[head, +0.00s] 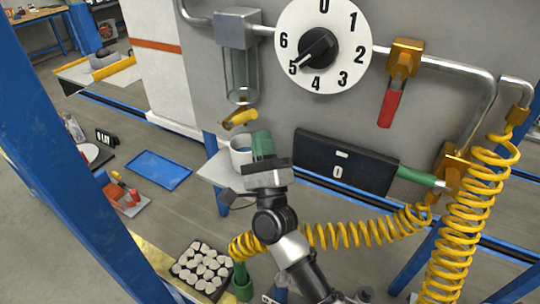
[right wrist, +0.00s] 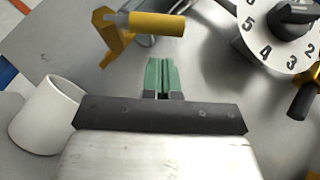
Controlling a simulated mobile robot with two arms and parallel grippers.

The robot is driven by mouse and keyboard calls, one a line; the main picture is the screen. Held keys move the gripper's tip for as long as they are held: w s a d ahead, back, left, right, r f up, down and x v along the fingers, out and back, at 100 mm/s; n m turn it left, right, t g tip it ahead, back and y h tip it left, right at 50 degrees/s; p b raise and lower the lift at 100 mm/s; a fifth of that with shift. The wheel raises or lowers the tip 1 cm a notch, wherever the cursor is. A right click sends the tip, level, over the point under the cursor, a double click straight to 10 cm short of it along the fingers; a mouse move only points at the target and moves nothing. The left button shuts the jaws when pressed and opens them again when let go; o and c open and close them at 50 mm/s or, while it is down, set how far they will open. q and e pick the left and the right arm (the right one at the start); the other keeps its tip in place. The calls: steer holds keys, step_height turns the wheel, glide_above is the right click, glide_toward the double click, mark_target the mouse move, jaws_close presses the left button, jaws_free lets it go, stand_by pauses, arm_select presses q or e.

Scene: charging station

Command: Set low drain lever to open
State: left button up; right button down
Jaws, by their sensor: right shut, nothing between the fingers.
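The low drain lever (head: 240,118) is a small yellow handle below the clear filter bowl (head: 240,75). In the right wrist view the lever (right wrist: 158,24) lies roughly sideways, pointing right from its yellow valve body (right wrist: 112,40). My right gripper (head: 262,140) is just below and right of the lever in the head view. In the right wrist view its green fingers (right wrist: 162,75) are together and empty, pointing toward the lever with a gap between. My left gripper is not in view.
A white cup (head: 238,153) stands on a small shelf (head: 214,172) beside my right gripper. A dial (head: 345,20), a red-handled valve (head: 391,107) and a black display (head: 315,150) are on the grey panel. A yellow coiled hose (head: 465,215) hangs right.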

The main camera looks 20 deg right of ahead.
mark_target(248, 117)
steer(key=shift+w+a+r+p, duration=0.3)
steer(key=shift+a+r, duration=0.35)
steer(key=shift+r, duration=0.2)
steer(key=shift+r, duration=0.1)
steer(key=r+n+g+y+p, duration=0.1)
steer(key=n+y+p, duration=0.1)
steer(key=p, duration=0.2)
steer(key=r+n+g+y+p, duration=0.2)
steer(key=n+p, duration=0.1)
steer(key=p, duration=0.2)
steer(key=shift+w+a+r, duration=0.15)
steer(key=shift+a, duration=0.05)
steer(key=shift+a+r+n+p, duration=0.1)
steer(key=shift+n+p, duration=0.2)
steer(key=shift+p, duration=0.1)
steer(key=shift+w+a+r, duration=0.25)
steer(key=shift+w, duration=0.05)
steer(key=shift+w+a+r+p, duration=0.3)
steer(key=shift+w+a+r, duration=0.35)
steer(key=shift+w+r, duration=0.1)
steer(key=shift+r, duration=0.1)
